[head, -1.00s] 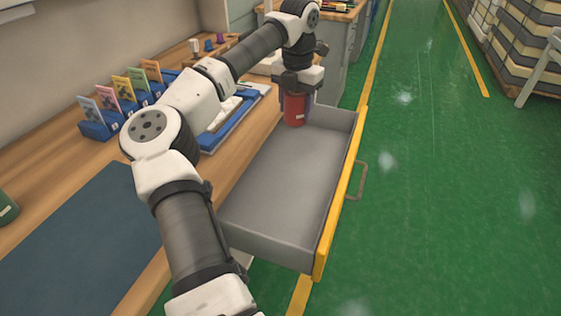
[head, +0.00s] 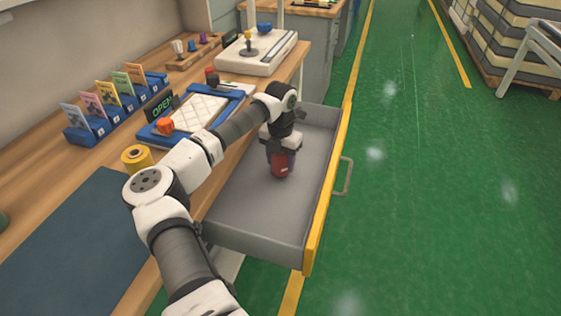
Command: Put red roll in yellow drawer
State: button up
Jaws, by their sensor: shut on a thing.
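The red roll (head: 280,170) is upright in my gripper (head: 281,163), which is shut on it. The roll is over or inside the open drawer, toward its far half. The drawer has a grey interior (head: 245,215) and a yellow front (head: 327,190) with a grey handle. I cannot tell whether the roll touches the drawer floor. My gripper hides the roll's upper part.
A yellow roll (head: 137,158) stands on the wooden bench beside my arm. A blue tray (head: 152,136) with a quilted white pad, a card rack (head: 80,135) and a white device (head: 257,54) are also on the bench. The green floor right of the drawer is clear.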

jog(key=shift+f, duration=0.6)
jog(key=shift+f, duration=0.15)
jog(key=o, duration=1.1)
jog(key=shift+o, duration=0.2)
notch_tip(320, 180, up, 12)
jog(key=shift+r+b, duration=0.15)
jog(key=shift+b, duration=0.75)
